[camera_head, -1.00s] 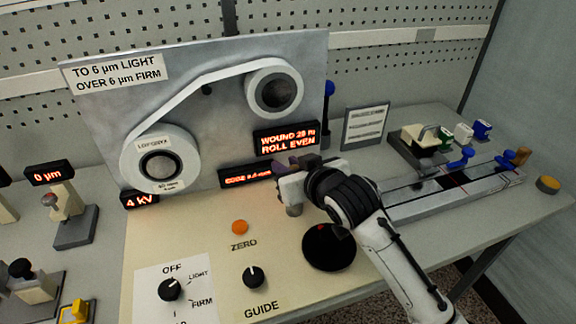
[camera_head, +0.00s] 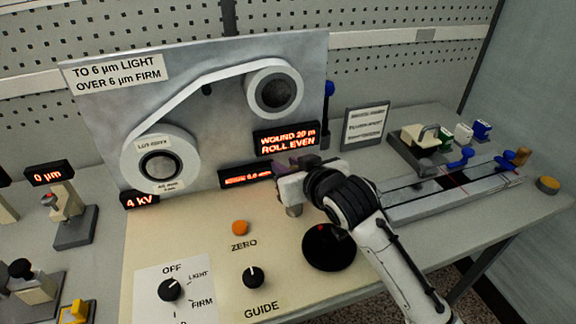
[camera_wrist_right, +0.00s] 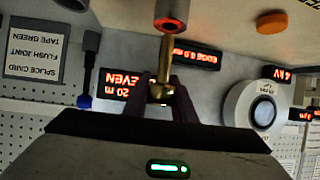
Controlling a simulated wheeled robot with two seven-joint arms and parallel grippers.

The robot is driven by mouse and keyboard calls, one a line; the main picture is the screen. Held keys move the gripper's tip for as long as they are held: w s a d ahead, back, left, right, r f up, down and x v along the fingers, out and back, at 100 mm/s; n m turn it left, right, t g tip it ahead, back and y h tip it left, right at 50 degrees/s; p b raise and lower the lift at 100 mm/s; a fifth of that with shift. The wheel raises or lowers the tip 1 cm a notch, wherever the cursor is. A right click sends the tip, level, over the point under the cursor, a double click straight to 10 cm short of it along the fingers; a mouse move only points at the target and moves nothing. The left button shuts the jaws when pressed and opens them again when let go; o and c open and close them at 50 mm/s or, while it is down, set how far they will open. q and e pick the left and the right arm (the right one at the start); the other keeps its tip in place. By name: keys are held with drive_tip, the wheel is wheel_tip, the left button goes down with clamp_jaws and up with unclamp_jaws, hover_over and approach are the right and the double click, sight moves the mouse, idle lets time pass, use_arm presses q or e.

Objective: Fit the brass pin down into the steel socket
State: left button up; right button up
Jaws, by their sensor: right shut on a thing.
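My right gripper (camera_head: 279,177) is at the middle of the bench, in front of the grey panel. In the right wrist view its two dark fingers (camera_wrist_right: 162,92) are shut on the brass pin (camera_wrist_right: 166,62). The pin runs from the fingers to the mouth of the steel socket (camera_wrist_right: 172,12), a grey cylinder with a reddish end face. The pin's end meets that mouth; I cannot tell how deep it sits. In the head view the socket (camera_head: 294,210) stands just below the gripper, and the pin is mostly hidden there. My left gripper is not in view.
The upright panel with two tape rolls (camera_head: 160,163) stands close behind the gripper. A black round pad (camera_head: 329,247) lies in front. An orange button (camera_head: 240,228) and the guide knob (camera_head: 253,277) are left. A long rail (camera_head: 440,195) is right. The cream bench between is clear.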

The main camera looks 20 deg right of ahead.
drive_tip(key=shift+f+b, duration=0.75)
drive_tip(key=shift+f, duration=0.9)
drive_tip(key=o, duration=1.2)
drive_tip(key=shift+c, duration=0.2)
drive_tip(key=shift+s, duration=0.15)
drive_tip(key=v, duration=1)
drive_tip(key=shift+r, duration=0.1)
